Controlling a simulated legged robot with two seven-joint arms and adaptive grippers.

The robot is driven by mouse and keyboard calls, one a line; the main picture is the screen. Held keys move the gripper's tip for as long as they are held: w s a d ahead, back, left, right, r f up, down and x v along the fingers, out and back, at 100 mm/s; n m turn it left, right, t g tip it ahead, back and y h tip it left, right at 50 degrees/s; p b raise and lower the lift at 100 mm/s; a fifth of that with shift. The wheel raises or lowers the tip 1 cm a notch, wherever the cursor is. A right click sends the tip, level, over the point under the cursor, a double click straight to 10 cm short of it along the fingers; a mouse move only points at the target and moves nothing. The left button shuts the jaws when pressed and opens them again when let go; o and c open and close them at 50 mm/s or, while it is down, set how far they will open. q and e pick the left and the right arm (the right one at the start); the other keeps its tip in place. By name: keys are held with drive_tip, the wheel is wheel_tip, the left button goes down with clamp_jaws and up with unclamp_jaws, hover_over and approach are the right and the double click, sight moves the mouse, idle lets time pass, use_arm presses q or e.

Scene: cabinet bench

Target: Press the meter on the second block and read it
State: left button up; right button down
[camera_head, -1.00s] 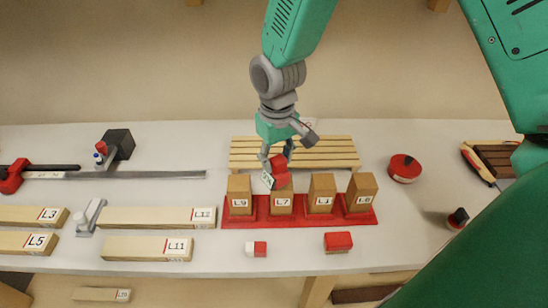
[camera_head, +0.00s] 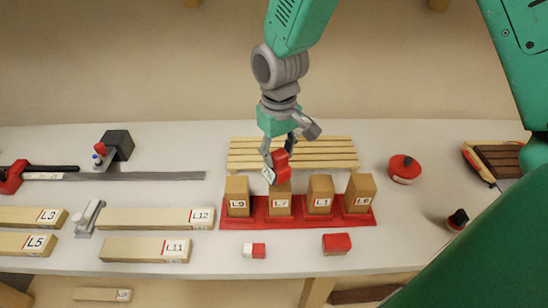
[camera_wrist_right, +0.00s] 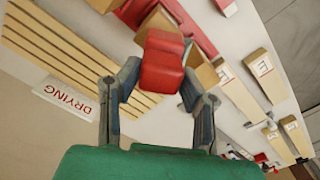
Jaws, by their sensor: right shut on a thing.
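A red meter (camera_head: 281,165) with a small pale display (camera_head: 268,175) is held in my right gripper (camera_head: 279,152), which is shut on it. It also shows between the fingers in the right wrist view (camera_wrist_right: 161,62). The meter is at the top of the second block from the left, labelled L7 (camera_head: 280,205); I cannot tell whether they touch. The display is too small to read. The blocks L9 (camera_head: 238,205), L1 (camera_head: 320,203) and a fourth one (camera_head: 360,200) stand upright in the same red holder (camera_head: 258,221). My left gripper is not in view.
A slatted rack (camera_head: 345,153) lies behind the blocks. A red-and-white block (camera_head: 254,250) and a red block (camera_head: 337,243) lie in front. A round red object (camera_head: 404,169) sits at right. Flat bars, including L12 (camera_head: 150,218) and L11 (camera_head: 140,250), lie at left.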

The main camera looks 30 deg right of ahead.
drive_tip(key=shift+d+r, duration=0.5)
drive_tip(key=shift+r, duration=0.15)
drive_tip(key=shift+d+r, duration=0.15)
drive_tip(key=shift+r, duration=0.5)
drive_tip(key=shift+a+r, duration=0.35)
drive_tip(key=shift+r, duration=0.35)
drive_tip(key=shift+a+r, duration=0.45)
drive_tip(key=shift+d+f, duration=0.15)
drive_tip(key=shift+d, duration=0.55)
drive_tip(key=shift+a, duration=0.6)
